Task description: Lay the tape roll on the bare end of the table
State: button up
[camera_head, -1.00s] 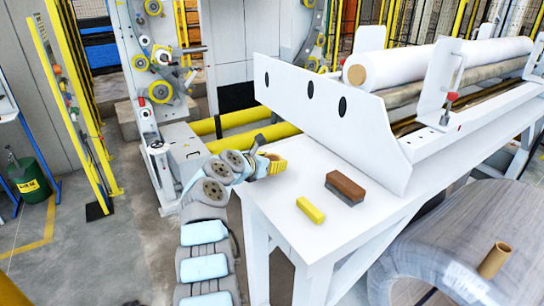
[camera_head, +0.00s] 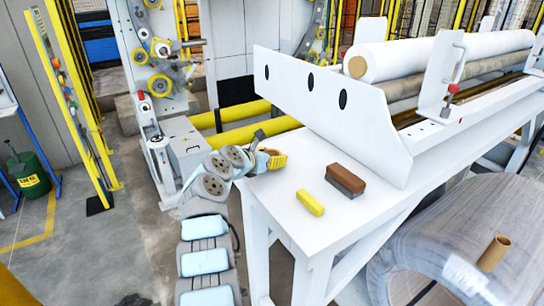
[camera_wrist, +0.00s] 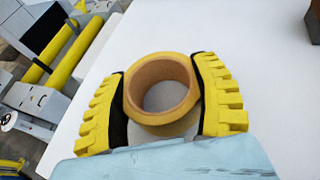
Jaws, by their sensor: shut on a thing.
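The tape roll, a yellow-tan ring with a brown inside (camera_wrist: 162,88), sits between the two yellow ribbed fingers of my gripper (camera_wrist: 163,95) in the wrist view. Both fingers press on its sides, and its open hole faces the camera. In the head view my gripper (camera_head: 268,160) is over the near left corner of the white table (camera_head: 290,178). The roll is mostly hidden there by my gripper. The white tabletop shows through and around the ring in the wrist view. I cannot tell whether the roll touches it.
A yellow block (camera_head: 310,203) and a brown brush (camera_head: 345,181) lie on the table to the right of my gripper. A white upright panel (camera_head: 335,110) stands behind them. A brown cardboard tube (camera_head: 494,253) is on the large wrapped coil (camera_head: 440,235) at right.

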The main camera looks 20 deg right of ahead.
jog(key=shift+f, duration=0.15)
jog(key=o, duration=1.3)
jog(key=shift+c, duration=0.2)
jog(key=shift+a, duration=0.15)
